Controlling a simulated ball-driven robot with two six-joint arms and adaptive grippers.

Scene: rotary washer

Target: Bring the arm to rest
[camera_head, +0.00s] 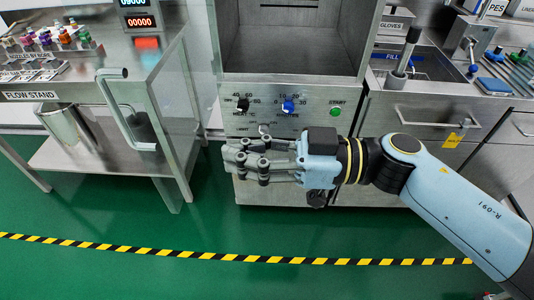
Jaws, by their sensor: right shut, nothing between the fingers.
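My right arm (460,200) comes in from the lower right and reaches across the front of the washer. My right gripper (236,160) points left, just below the washer's control panel. Its fingers are shut with nothing between them. I cannot tell whether it touches the panel. The washer (232,120) has a black knob (242,104), a blue knob (288,106) and a green start button (335,111). Its chamber (300,40) above is open and looks empty. My left gripper is not in view.
A steel flow stand (80,80) with a curved handle (118,115) stands at the left. The green floor (150,280) in front is clear, with a striped line (210,256).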

